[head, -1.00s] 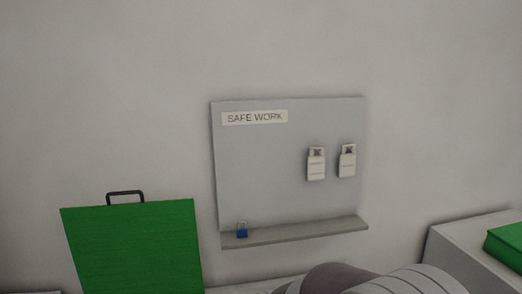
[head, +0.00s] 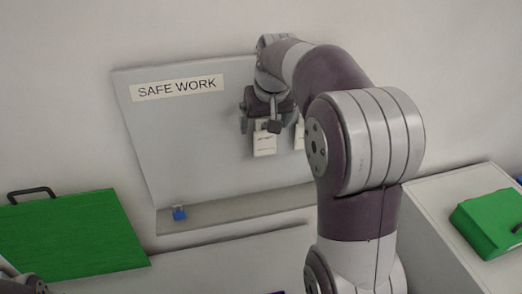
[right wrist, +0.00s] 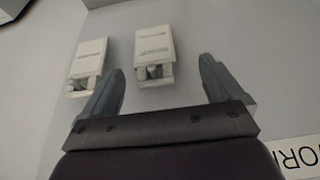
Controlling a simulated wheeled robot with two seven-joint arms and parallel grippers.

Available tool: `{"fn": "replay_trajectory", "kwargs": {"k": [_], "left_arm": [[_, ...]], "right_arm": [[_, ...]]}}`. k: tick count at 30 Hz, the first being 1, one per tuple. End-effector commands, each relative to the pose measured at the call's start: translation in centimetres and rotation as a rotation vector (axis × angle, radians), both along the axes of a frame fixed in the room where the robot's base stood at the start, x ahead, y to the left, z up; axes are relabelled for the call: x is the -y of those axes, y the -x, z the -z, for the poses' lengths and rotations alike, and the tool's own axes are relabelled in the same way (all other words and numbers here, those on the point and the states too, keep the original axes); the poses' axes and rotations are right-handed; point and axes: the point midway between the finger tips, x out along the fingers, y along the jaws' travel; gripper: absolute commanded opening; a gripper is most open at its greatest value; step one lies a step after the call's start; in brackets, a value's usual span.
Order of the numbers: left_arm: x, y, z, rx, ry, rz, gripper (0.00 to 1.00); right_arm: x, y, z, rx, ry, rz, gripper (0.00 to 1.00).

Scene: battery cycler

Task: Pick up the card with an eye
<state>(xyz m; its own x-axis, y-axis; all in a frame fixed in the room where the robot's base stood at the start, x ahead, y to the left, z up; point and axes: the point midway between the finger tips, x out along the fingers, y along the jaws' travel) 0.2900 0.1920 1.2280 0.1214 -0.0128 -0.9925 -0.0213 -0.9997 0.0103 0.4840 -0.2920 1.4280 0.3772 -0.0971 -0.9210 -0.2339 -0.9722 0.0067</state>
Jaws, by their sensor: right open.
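Two white cards hang side by side on the grey board (head: 185,140). The left card (head: 264,144) shows just below my right gripper (head: 259,124) in the head view; the right card (head: 299,137) is partly hidden by my arm. In the right wrist view both appear upside down: the left card (right wrist: 153,45) lies ahead between the open fingers, the right card (right wrist: 88,58) off to the left, outside them. Each has a cut-out with a dark fixing at its hanging end. Their print is too small to read. My right gripper is open and empty.
A shelf (head: 235,211) runs along the board's bottom edge with a blue padlock (head: 179,213) on it. A SAFE WORK label (head: 178,88) is at the upper left. A green panel (head: 70,235) stands at left; a green box (head: 490,224) sits on a white cabinet (head: 425,203) at right.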

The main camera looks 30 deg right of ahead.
Motion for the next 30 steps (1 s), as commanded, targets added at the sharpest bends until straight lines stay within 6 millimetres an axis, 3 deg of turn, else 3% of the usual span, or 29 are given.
{"fn": "replay_trajectory", "kwargs": {"k": [1, 6, 14, 15, 20, 30], "left_arm": [[0.0, 0.0, 1.7, 0.001, 0.000, 0.000, 0.39], [0.0, -0.1, -0.3, 0.002, 0.000, 0.001, 0.39], [0.0, 0.0, -0.2, 0.001, 0.000, 0.001, 0.39], [0.0, 0.0, -0.2, 0.001, 0.000, 0.000, 0.39], [0.0, 0.0, -0.2, 0.001, 0.000, 0.001, 0.39], [0.0, 0.0, -0.2, 0.001, 0.000, 0.000, 0.39]], "right_arm": [[0.1, -0.3, 2.0, -0.003, -0.001, 0.000, 0.94], [0.2, -1.3, 3.3, -0.005, -0.001, 0.000, 0.94], [0.3, -1.6, 4.3, -0.001, 0.000, 0.000, 0.94], [0.3, -1.6, 4.3, -0.001, 0.000, 0.000, 0.87], [0.3, -1.6, 4.3, -0.002, 0.000, 0.000, 0.36], [0.3, -1.5, 4.4, -0.005, -0.001, 0.000, 0.35]]}}
